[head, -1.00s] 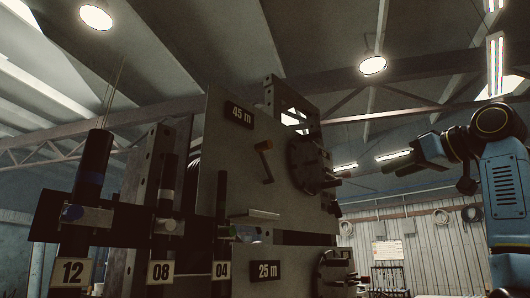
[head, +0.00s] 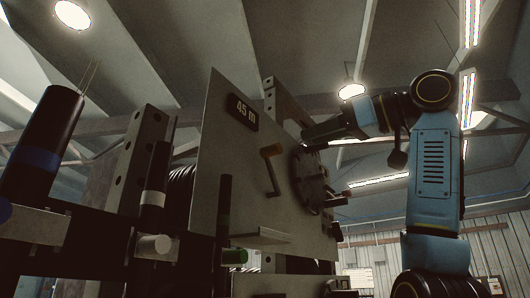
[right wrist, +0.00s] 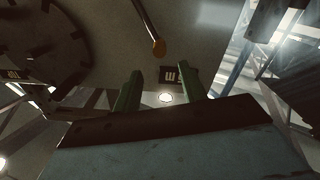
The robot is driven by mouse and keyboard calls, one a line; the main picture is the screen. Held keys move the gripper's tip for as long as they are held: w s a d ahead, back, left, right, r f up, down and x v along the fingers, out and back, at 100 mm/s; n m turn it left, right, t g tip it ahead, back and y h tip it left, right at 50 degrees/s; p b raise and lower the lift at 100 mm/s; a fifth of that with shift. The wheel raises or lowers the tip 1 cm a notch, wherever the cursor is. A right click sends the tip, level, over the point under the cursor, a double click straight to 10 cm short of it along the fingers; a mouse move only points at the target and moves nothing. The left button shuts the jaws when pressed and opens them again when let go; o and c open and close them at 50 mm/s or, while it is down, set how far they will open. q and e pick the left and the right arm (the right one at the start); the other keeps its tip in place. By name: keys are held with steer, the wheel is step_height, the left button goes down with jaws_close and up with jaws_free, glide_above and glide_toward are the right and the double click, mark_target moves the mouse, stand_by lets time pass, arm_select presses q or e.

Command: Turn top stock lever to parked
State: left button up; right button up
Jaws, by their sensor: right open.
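The top stock lever (head: 272,170) is a thin rod with an orange grip, on the grey upright panel (head: 230,175) below the "45 m" plate (head: 241,111). Its orange grip is at the upper end in the head view. In the right wrist view the lever's orange tip (right wrist: 158,46) shows above the gap between my fingers. My right gripper (head: 318,131) is to the right of the lever, near the panel's notched disc (head: 311,178), apart from the lever. Its two green fingers (right wrist: 158,86) are spread with nothing between them. My left gripper is not in view.
A notched dark disc (right wrist: 35,45) fills the upper left of the right wrist view. Dark upright tubes (head: 40,145) with clamps stand at the left. A small ledge (head: 262,235) juts from the panel below the lever. Open air lies right of the panel, around my arm.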

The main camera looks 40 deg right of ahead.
mark_target(280, 147)
steer(key=p+x, duration=0.1)
steer(key=x, duration=0.4)
steer(key=shift+r, duration=0.1)
steer(key=p+x, duration=0.1)
steer(key=x, duration=0.3)
steer(key=shift+w, duration=0.4)
steer(key=shift+w+a+p, duration=0.2)
steer(key=shift+w+p, duration=0.15)
steer(key=shift+w, duration=0.3)
steer(key=shift+c, duration=0.3)
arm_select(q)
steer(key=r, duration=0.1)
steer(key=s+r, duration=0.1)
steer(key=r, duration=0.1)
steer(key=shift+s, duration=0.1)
arm_select(e)
steer(key=shift+s, duration=0.1)
jaws_close()
